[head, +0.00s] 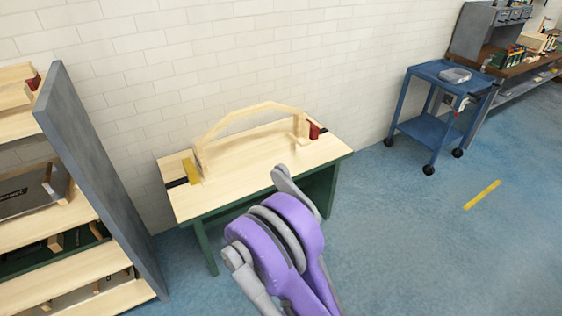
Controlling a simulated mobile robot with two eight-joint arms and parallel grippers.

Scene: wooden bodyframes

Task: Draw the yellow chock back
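The yellow chock (191,171) stands at the left end of the pale wooden bench top (240,184), on or beside a dark strip (176,183). It is next to the left foot of an arched wooden bodyframe (247,110), and I cannot tell whether they touch. A red chock (314,130) sits at the bodyframe's right end. One of my purple and grey arms rises from the bottom in front of the bench and hides part of its front edge. No gripper fingers can be made out.
A wooden shelf rack with a grey side panel (92,170) stands close on the left. A blue cart (436,100) holding a grey tray (455,75) stands at the right, before a workbench. The blue floor right of the bench is clear, with a yellow floor mark (482,195).

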